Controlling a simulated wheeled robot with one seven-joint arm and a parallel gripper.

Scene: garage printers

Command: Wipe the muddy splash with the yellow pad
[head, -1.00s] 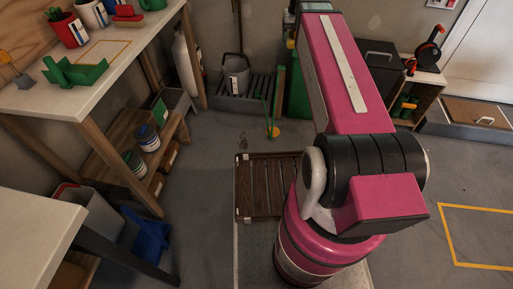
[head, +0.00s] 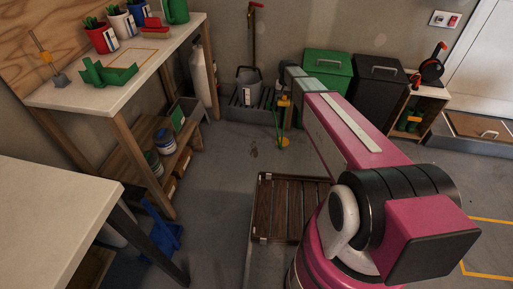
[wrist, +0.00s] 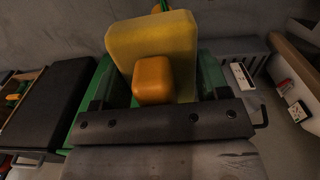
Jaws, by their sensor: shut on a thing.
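The yellow pad (wrist: 180,38) with its orange grip block (wrist: 153,82) is held in my gripper (wrist: 153,97) in the wrist view. In the head view a small part of the pad (head: 283,101) shows at the far end of my pink arm, above the floor near the back wall. My gripper is shut on it. A small dark brown mark on the floor (head: 253,149), which looks like the muddy splash, lies left of and nearer than the pad. The pad appears apart from it.
A green stand with an orange round base (head: 282,142) is on the floor close to the mark. A grey bucket (head: 248,83) stands behind on a grate. A slatted wooden platform (head: 290,207) lies in front. A workbench (head: 122,91) is left; bins (head: 328,72) are at the back.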

